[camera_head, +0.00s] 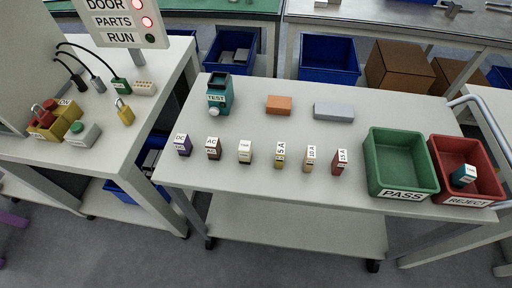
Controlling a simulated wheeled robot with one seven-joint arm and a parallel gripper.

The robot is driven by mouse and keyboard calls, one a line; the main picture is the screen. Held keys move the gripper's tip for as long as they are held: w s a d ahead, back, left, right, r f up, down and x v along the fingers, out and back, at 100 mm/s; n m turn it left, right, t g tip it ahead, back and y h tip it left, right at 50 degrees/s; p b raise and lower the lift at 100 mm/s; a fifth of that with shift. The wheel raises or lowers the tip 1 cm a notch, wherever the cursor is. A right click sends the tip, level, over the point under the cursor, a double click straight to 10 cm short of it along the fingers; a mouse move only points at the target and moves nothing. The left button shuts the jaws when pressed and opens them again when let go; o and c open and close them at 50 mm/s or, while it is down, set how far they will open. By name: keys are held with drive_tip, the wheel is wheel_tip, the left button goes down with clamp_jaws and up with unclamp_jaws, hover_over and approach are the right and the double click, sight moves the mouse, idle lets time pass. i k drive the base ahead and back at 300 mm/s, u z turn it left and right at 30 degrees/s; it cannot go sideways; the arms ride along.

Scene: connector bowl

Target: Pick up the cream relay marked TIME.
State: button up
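A small cream block (245,155) with a white label on top stands upright on the light grey table (350,235), third from the left in a row of small labelled blocks. Its label is too small to read with certainty, but its cream colour matches the TIME relay. My gripper is not in this view.
The row also holds a purple DC block (183,149), a tan block (309,164) and a red block (339,167). Behind stand a teal TEST device (220,88), an orange block (279,105) and a grey block (333,110). Green PASS bin (383,165) and red REJECT bin (447,152) are right.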

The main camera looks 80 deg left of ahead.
sight(245, 150)
drive_tip(key=u, duration=1.1)
drive_tip(key=k, duration=0.55)
drive_tip(key=u, duration=0.1)
